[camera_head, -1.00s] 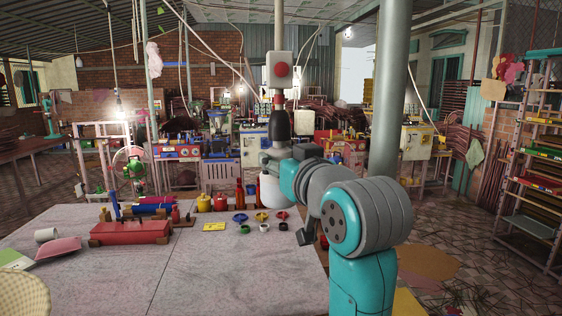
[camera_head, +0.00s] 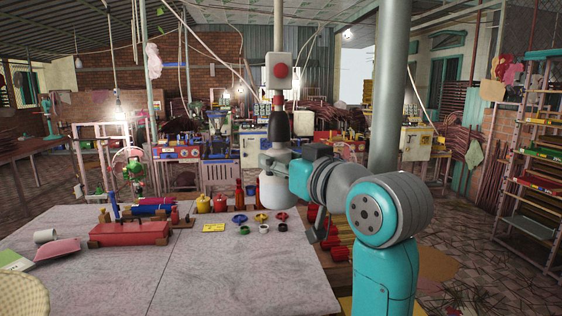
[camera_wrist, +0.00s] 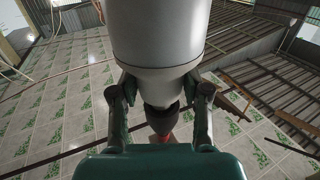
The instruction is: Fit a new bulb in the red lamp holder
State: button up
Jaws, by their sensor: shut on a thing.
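The lamp holder (camera_head: 277,123) hangs from above in the head view. It has a black lower body with a narrow red part over it. The black and red also show in the wrist view (camera_wrist: 163,119). A large whitish bulb (camera_head: 276,192) is upright directly below the holder, neck up. It fills the top middle of the wrist view (camera_wrist: 160,38). My gripper (camera_head: 272,160) is shut on the bulb, with one finger on each side of its neck in the wrist view (camera_wrist: 160,92). The neck lines up with the holder; whether its thread is seated inside is hidden.
A box with a red button (camera_head: 280,72) hangs above the holder. A grey post (camera_head: 389,90) stands right of the bulb.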

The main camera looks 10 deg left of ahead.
jog(key=shift+r, duration=0.1)
jog(key=shift+n+g+y, duration=0.3)
jog(key=shift+y, duration=0.3)
jog(key=shift+r+n+g, duration=0.1)
jog(key=shift+n+g, duration=0.2)
jog(key=shift+n+g+y, duration=0.4)
jog(key=o, duration=1.3)
jog(key=shift+r, duration=0.1)
